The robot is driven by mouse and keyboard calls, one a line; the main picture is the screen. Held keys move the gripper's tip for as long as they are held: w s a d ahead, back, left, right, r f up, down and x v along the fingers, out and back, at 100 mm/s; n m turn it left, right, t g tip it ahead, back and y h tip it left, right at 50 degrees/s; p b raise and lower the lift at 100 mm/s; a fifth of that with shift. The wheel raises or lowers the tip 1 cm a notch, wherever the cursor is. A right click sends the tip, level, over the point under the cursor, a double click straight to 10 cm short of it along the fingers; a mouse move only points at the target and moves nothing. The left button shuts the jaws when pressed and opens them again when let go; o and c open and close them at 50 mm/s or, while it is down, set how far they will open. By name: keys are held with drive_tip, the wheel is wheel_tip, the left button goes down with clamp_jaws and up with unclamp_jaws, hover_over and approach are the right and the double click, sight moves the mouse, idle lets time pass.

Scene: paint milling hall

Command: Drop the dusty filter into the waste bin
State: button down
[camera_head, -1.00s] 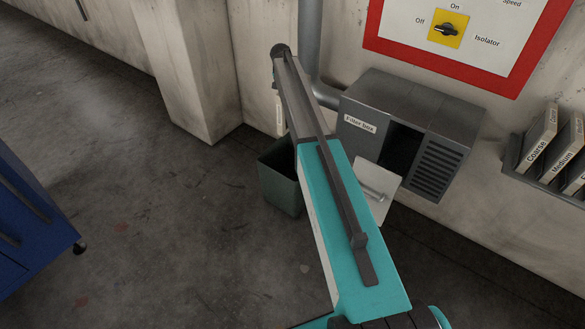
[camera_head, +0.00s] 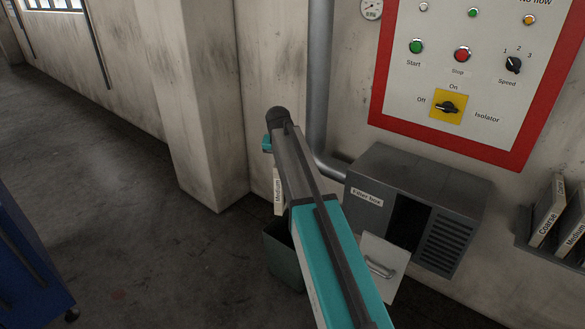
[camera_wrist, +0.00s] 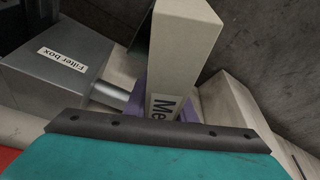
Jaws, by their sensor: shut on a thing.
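The filter (camera_wrist: 183,45) is a pale beige slab with a "Medium" label, partly cut off in the wrist view. My gripper (camera_wrist: 160,103), with purple fingers, is shut on it. In the head view the filter (camera_head: 279,192) shows as a narrow upright strip left of my arm; my arm hides the gripper's fingers. The waste bin (camera_head: 283,262) is a dark green open container on the floor, partly behind my arm. The filter appears above the bin in the picture; I cannot tell whether it is directly over the opening.
The grey filter box (camera_head: 370,190) on the wall has a dark opening, its pale door (camera_head: 382,268) hanging down. A vertical pipe (camera_head: 319,80) and a wall pillar (camera_head: 200,110) stand behind my arm. A rack of filters (camera_head: 548,215) is at right, a blue cabinet (camera_head: 25,270) at left.

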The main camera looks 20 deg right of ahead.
drive_tip(key=s+a+r+n+y, duration=0.1)
drive_tip(key=s+a+r+n, duration=0.2)
drive_tip(key=s, duration=0.5)
drive_tip(key=s+a+r+n+t+y, duration=0.1)
drive_tip(key=s+a+r+n, duration=0.2)
drive_tip(key=s+a+r, duration=0.2)
drive_tip(key=s+a, duration=0.3)
drive_tip(key=shift+r, duration=0.2)
drive_tip(key=shift+s, duration=0.1)
